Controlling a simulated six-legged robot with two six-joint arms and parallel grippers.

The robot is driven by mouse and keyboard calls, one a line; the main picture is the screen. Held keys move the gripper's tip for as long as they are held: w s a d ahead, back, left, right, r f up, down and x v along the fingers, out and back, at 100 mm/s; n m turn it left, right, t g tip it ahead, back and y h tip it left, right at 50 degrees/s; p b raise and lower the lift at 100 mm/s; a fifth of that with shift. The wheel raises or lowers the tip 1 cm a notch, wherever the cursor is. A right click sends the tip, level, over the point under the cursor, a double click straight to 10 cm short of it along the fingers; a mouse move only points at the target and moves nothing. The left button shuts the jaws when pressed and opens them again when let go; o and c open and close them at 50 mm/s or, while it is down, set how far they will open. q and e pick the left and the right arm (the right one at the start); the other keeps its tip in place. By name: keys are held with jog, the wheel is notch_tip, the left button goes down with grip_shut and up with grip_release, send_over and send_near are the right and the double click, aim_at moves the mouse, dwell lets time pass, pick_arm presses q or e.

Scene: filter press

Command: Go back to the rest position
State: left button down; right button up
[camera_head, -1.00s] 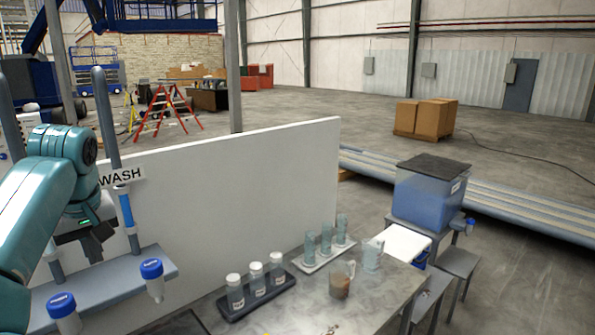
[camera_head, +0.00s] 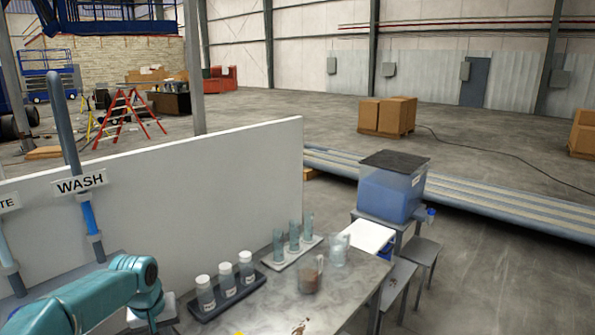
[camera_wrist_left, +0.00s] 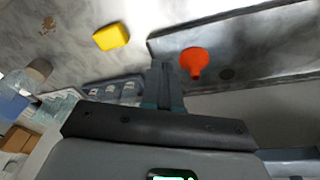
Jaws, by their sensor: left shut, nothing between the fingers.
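My left arm comes in from the lower left of the head view, with its teal joint low in front of the bench's left end. Its fingers do not show there. In the left wrist view my left gripper (camera_wrist_left: 161,80) has its two fingers together with nothing between them. Beyond the fingers are a yellow block (camera_wrist_left: 111,37) and an orange funnel (camera_wrist_left: 195,63), the funnel by a grey sunken area or tray. My right gripper is in neither view.
On the bench (camera_head: 262,318) stand a dark rack of white-capped bottles (camera_head: 227,282), a pale tray of clear cylinders (camera_head: 294,236) and beakers (camera_head: 311,274). A white panel (camera_head: 230,165) rises behind. A blue tank (camera_head: 392,188) stands on the right. A WASH sign (camera_head: 80,183) is at the left.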

pick_arm(q)
jog(key=s+d+f+h, duration=0.1)
jog(key=s+d+f, duration=0.1)
jog(key=d+f, duration=0.2)
jog(key=s+d+f+m, duration=0.1)
jog(key=s+d+f, duration=0.2)
jog(key=f, duration=0.5)
jog(key=s+d+f+m+g+h, duration=0.1)
jog(key=s+d+f, duration=0.1)
jog(key=d+f, duration=0.2)
jog(key=shift+s+d+f+h, duration=0.15)
jog(key=shift+d+f, duration=0.05)
jog(key=shift+f, duration=0.45)
jog(key=shift+s+d+f+h, duration=0.15)
jog(key=shift+f, duration=0.45)
jog(key=s+d+f, duration=0.3)
jog(key=s, duration=0.4)
jog(key=s+d+f+g+h, duration=0.1)
jog(key=s+d+f, duration=0.1)
jog(key=s, duration=0.5)
jog(key=s+d+f, duration=0.3)
jog(key=s, duration=0.4)
notch_tip(320, 180, down, 7)
jog(key=s+b, duration=0.1)
jog(key=b, duration=0.5)
jog(key=shift+a+r+b, duration=0.15)
jog(key=shift+b, duration=0.15)
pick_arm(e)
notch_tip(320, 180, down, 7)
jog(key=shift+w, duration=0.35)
